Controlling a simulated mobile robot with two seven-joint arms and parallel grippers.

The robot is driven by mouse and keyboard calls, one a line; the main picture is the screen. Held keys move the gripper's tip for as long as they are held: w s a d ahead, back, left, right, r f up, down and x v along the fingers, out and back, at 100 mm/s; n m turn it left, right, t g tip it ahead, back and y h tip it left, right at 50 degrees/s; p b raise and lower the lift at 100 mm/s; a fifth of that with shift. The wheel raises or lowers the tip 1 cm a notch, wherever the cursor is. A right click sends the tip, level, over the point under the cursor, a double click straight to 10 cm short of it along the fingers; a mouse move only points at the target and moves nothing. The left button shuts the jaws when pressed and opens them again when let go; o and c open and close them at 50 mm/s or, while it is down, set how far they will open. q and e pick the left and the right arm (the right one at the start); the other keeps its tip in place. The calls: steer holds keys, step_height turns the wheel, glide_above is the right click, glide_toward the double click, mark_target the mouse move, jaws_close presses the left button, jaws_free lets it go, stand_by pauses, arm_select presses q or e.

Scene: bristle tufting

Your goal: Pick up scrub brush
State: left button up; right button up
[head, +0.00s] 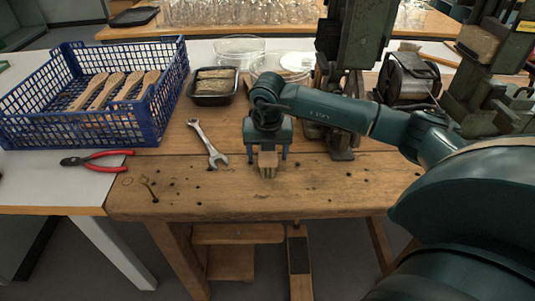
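My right gripper (267,155) points down over the front part of the wooden workbench (330,190). Its two fingers are apart, one on each side of a small light wooden piece (268,166), with what look like narrow gaps between. This piece may be the scrub brush; its upper part is hidden by the gripper and I cannot make out bristles. Several long wooden brush-like pieces (105,91) lie in the blue crate (85,128) at the left. My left gripper is not in view.
A wrench (207,143) lies left of the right gripper. Red-handled pliers (98,158) lie before the crate. A black tray (213,99) with brown blocks, glass dishes (240,46) and a green machine (345,100) stand behind. The bench front is mostly clear.

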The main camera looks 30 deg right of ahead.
steer(key=c, duration=1.1)
